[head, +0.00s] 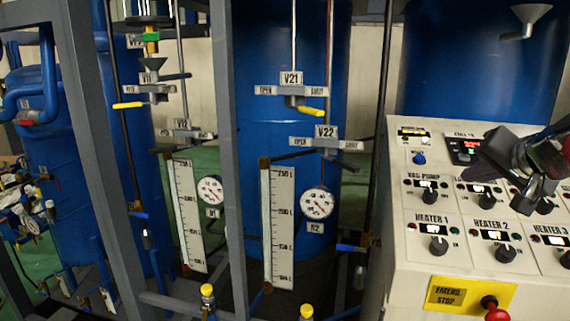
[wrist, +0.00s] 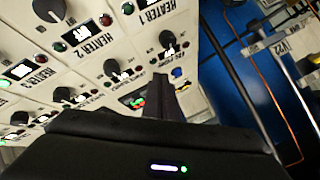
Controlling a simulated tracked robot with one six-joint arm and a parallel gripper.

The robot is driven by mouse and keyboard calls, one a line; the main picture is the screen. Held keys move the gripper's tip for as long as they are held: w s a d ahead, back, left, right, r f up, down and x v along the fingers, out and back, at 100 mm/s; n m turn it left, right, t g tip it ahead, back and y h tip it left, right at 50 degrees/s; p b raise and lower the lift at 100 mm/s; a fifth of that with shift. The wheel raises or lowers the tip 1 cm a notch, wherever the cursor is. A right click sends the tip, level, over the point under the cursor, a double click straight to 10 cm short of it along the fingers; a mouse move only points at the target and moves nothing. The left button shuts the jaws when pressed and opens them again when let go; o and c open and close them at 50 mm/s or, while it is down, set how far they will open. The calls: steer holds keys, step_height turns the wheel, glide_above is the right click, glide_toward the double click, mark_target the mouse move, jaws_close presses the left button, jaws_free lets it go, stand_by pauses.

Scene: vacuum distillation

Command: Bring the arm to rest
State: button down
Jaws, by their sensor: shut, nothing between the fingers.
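My gripper (head: 527,200) is at the right of the head view, a dark shape in front of the control panel (head: 405,265). It hides part of the panel's upper rows. In the wrist view my gripper (wrist: 160,80) shows as two black fingers shut together, with nothing held. The panel's knobs and displays lie beyond the fingers in that view. I cannot tell how far the fingertips are from the panel surface.
The emergency stop (head: 496,309) is at the panel's lower front. Valves V21 (head: 291,90) and V22 (head: 326,144), a gauge (head: 319,203) and a level scale (head: 281,225) stand left of the panel. A grey frame post (head: 232,150) stands farther left. Blue tanks (head: 485,55) are behind.

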steer(key=s+a+f+n+g+y, duration=0.1)
steer(key=s+a+f, duration=0.25)
steer(key=a, duration=0.25)
steer(key=s+a+f+n+g, duration=0.1)
steer(key=s+a+f+n, duration=0.15)
steer(key=a+f, duration=0.3)
steer(key=s+a+f+n+g+y, duration=0.1)
steer(key=s+a+f+g, duration=0.15)
steer(key=a, duration=0.45)
steer(key=s+a+f+n+g+h, duration=0.1)
steer(key=s+a+f+n, duration=0.3)
steer(key=s+f, duration=0.9)
steer(key=a, duration=0.3)
steer(key=shift+s+f+g, duration=0.25)
steer(key=shift+f+g, duration=0.05)
steer(key=shift+g, duration=0.05)
